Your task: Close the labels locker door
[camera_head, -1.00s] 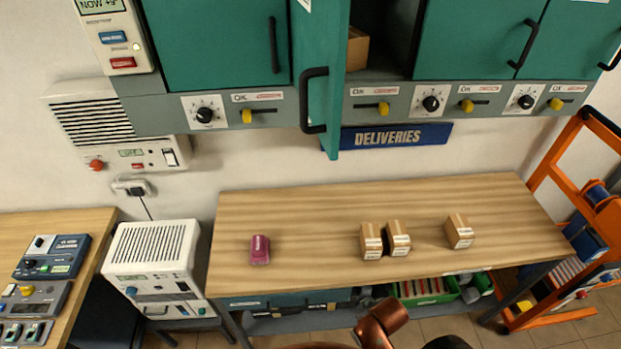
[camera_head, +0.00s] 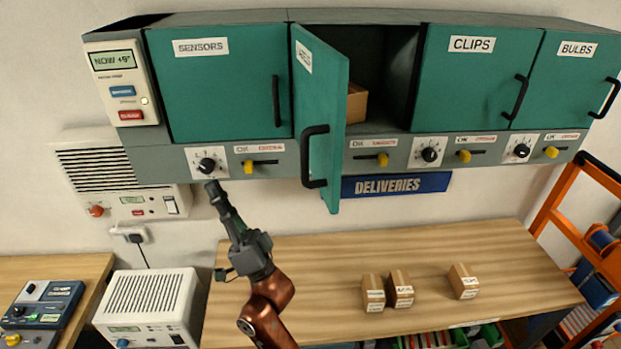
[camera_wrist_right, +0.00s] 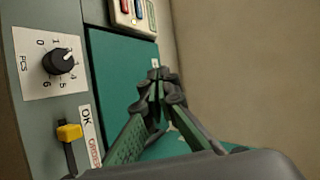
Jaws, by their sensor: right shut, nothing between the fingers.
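The labels locker door (camera_head: 323,118) is green with a black bar handle (camera_head: 314,156) and stands swung open toward me in the head view. The dark locker interior (camera_head: 385,75) shows to its right, with a cardboard box (camera_head: 356,103) inside. My right gripper (camera_head: 212,188) is shut and empty, raised below the sensors locker and left of the open door, apart from the handle. In the right wrist view my fingers (camera_wrist_right: 157,80) are together in front of a green door, with nothing between them. My left gripper is not in view.
Closed lockers for sensors (camera_head: 215,95), clips (camera_head: 465,75) and bulbs (camera_head: 565,80) flank the open one. Knobs and yellow sliders (camera_head: 249,166) line the panel below. The wooden table (camera_head: 320,290) holds several small boxes (camera_head: 400,289). An orange rack (camera_head: 570,220) stands at right.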

